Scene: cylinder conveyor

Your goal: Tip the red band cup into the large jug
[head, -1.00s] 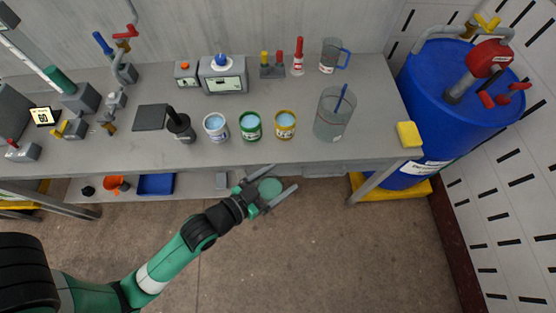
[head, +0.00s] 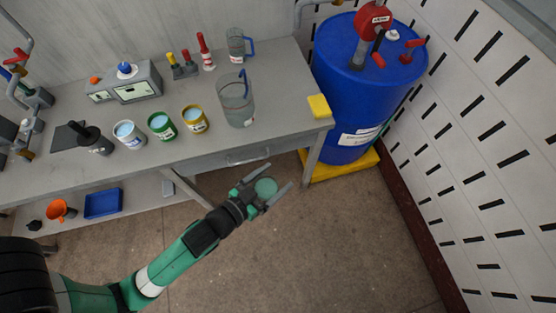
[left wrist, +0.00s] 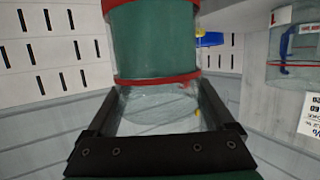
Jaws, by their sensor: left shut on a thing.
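My left gripper (head: 268,188) is shut on the red band cup (head: 266,187), in front of the table's front edge over the floor. From above, only the cup's round green top shows between the fingers. In the left wrist view the cup (left wrist: 152,40) is clear, with two red bands and green between them, and its clear lower part sits between the fingers. The large jug (head: 236,105) is clear with a blue handle and stands on the table, above and left of the gripper in the head view. My right gripper is not in view.
White, green and yellow-banded cups with blue contents (head: 129,134) (head: 162,126) (head: 195,120) stand left of the jug. A smaller jug (head: 236,46) stands behind it. A yellow block (head: 318,106) lies at the table corner. A blue drum (head: 350,90) stands to the right.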

